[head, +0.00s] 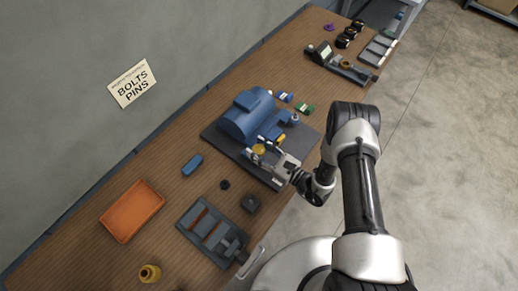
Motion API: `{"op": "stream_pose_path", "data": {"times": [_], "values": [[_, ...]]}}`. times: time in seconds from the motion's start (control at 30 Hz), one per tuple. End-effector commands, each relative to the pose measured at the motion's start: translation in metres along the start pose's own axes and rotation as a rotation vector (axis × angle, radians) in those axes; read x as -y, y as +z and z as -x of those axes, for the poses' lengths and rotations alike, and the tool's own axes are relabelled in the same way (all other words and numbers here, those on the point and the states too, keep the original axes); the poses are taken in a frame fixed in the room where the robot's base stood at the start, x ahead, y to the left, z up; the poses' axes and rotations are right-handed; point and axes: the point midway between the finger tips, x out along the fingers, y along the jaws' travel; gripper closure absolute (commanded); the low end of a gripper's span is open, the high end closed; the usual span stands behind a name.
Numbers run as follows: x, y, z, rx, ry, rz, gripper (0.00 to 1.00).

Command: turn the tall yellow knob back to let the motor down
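The blue motor casing (243,116) sits on a dark base plate (223,143) near the middle of the bench. A yellow knob (259,149) shows at its front side, right by my gripper (262,157). Another small yellow part (281,138) shows just right of it, partly behind blue fittings. Which of the two is taller I cannot tell. My gripper reaches in from the right, low over the plate's front edge. Its fingertips are at or very near the front knob; touching or apart is too small to tell, and so is how far they are open.
Small blue (284,97) and green (305,108) parts lie behind the plate. A wall borders the bench's far side.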

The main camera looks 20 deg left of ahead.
Motion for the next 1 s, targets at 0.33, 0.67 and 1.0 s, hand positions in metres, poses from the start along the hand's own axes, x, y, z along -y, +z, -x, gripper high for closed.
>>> {"op": "stream_pose_path", "data": {"times": [0.33, 0.67, 1.0], "values": [[-0.0001, 0.0, 0.0001, 0.0, 0.0, 0.0, 0.85], [0.0011, -0.0015, -0.0002, 0.002, 0.047, -0.001, 0.86], [0.0034, -0.0056, -0.0006, 0.004, 0.28, -0.009, 0.85]]}}
